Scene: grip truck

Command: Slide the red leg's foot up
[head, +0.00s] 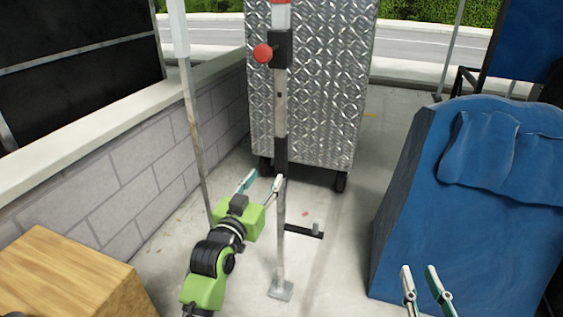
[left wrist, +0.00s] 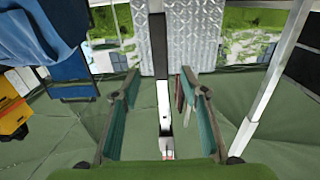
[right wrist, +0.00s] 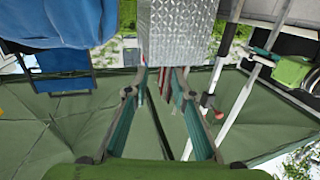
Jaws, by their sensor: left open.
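The red leg (head: 281,105) is an upright metal pole with a red top, a black clamp and a red knob (head: 262,53). Its foot is a small flat plate (head: 281,290) on the ground. My left gripper (head: 261,182) is open beside the lower leg, one fingertip overlapping the pole in the head view. In the left wrist view the pole (left wrist: 163,100) shows between the spread fingers; I cannot tell whether they reach around it. My right gripper (head: 427,272) is open and empty at the lower right. The right wrist view shows the red knob (right wrist: 207,100) to the right of its fingers.
A metal diamond-plate box (head: 330,100) on wheels stands behind the leg. A second thin pole (head: 190,110) stands to the left, near a block wall (head: 160,190). A wooden box (head: 70,275) is at lower left. A blue covered object (head: 470,210) fills the right.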

